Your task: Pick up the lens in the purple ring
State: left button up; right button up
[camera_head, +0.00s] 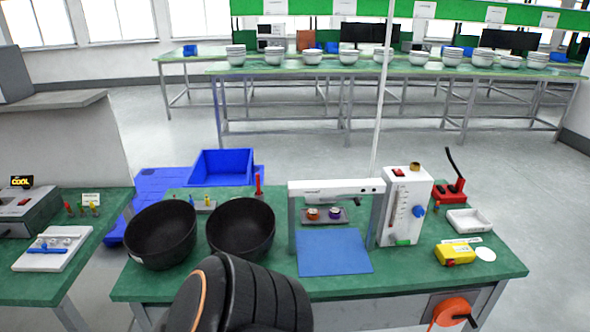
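The lens in the purple ring (335,213) sits on a small dark tray (325,221) on the green workbench. It is at the right side of the tray, beneath the white crossbar of a frame. A similar piece in an orange ring (313,214) sits beside it on the left. Both are small in the picture, so fine detail cannot be made out. A black arm part of mine rises at the bottom centre, in front of the bench edge. Neither of my grippers is in view.
The white frame (337,186) spans the tray, with a blue mat (334,252) in front. Two black bowls (161,235) (240,228) stand left. A white flow-meter unit (406,207) stands right, with a yellow device (455,255) and white tray (469,221) beyond.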

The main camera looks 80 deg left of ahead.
aim_at(334, 213)
jog(key=u, duration=2.25)
jog(key=i+u, duration=0.1)
jog(key=u, duration=0.35)
jog(key=i+u, duration=0.1)
jog(key=u, duration=0.3)
